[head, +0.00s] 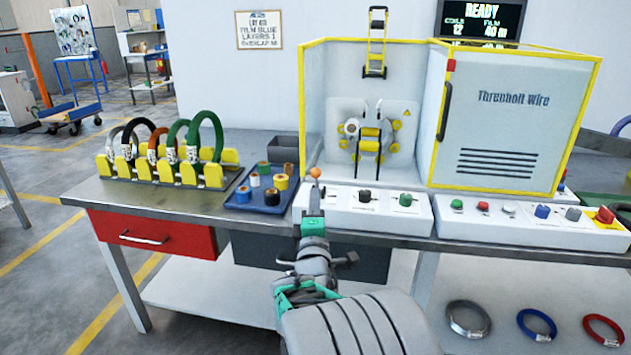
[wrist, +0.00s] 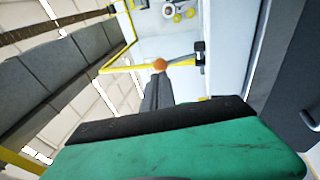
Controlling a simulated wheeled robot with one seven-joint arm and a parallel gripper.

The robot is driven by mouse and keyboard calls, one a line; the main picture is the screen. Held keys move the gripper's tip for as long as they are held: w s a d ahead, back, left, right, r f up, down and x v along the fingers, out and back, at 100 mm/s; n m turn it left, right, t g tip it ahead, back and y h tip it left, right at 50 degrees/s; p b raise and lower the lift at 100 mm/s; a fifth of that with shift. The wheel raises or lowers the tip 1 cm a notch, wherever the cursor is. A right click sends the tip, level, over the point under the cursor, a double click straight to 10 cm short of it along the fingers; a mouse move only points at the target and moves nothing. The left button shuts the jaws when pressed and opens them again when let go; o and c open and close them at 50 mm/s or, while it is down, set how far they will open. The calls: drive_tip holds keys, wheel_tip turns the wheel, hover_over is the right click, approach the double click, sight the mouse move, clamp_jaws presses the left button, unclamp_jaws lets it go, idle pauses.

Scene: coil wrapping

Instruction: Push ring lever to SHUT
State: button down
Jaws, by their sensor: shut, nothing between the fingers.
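The ring lever shows as an orange ball knob (head: 315,172) at the left end of the machine's white front panel; its stem and label are hidden behind my gripper. My gripper (head: 315,192) is shut and empty, just in front of the knob in line of sight. In the wrist view the orange knob (wrist: 160,65) shows just past the grey fingertips (wrist: 157,80); I cannot tell whether they touch. The wrapping ring unit (head: 368,132) with yellow rollers stands inside the open bay of the yellow-edged machine.
A black knob (head: 365,195) and a green knob (head: 406,199) sit right of the lever. A blue tray (head: 238,203) of tape rolls and a rack of coils (head: 165,172) stand left. The grey door (head: 505,120) closes the right cabinet. A screen (head: 481,20) reads READY.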

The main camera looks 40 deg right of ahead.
sight(315, 176)
drive_tip(key=x, duration=0.4)
drive_tip(key=shift+w+d, duration=0.25)
drive_tip(key=shift+w, duration=0.1)
drive_tip(key=shift+r, duration=0.2)
